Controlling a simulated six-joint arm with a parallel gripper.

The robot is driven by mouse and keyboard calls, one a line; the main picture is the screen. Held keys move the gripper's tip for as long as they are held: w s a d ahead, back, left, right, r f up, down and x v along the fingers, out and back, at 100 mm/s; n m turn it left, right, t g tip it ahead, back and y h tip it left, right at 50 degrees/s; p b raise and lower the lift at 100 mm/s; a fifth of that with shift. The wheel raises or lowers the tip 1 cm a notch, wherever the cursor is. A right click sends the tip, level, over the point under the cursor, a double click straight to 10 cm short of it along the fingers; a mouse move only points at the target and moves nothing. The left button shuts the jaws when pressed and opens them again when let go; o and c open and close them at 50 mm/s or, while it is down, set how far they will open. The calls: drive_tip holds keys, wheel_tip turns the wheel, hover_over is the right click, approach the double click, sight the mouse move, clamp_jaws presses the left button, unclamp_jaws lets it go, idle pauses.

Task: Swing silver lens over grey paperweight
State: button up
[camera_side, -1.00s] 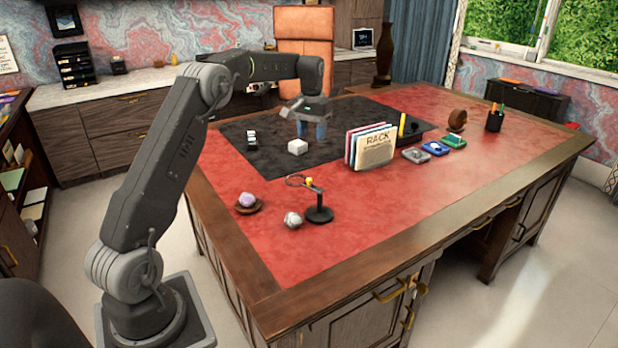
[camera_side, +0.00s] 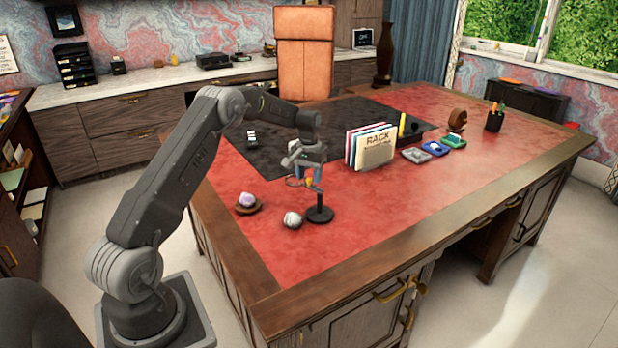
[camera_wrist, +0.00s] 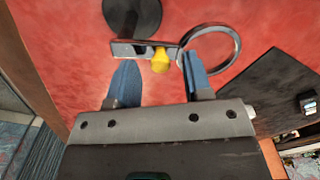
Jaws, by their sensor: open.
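The silver lens (camera_wrist: 239,42) is a thin metal ring on a flat arm with a yellow knob (camera_wrist: 160,62). In the side view the lens (camera_side: 293,181) is at the left of its black stand (camera_side: 319,214), partly hidden by my gripper. My gripper (camera_side: 306,184) is low over the lens arm. In the wrist view my gripper (camera_wrist: 157,60) is open, its blue fingers on either side of the yellow knob; contact cannot be told. The grey paperweight (camera_side: 292,219) is a round ball on the red leather, just left of the stand's base.
A purple ball (camera_side: 247,199) sits on a wooden dish (camera_side: 248,209) at the left. A rack of folders (camera_side: 371,147) stands behind the lens stand, to its right. Small trays (camera_side: 416,156) lie further right. The red front of the desk is clear.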

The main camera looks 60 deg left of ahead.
drive_tip(key=shift+f, duration=0.5)
clamp_jaws()
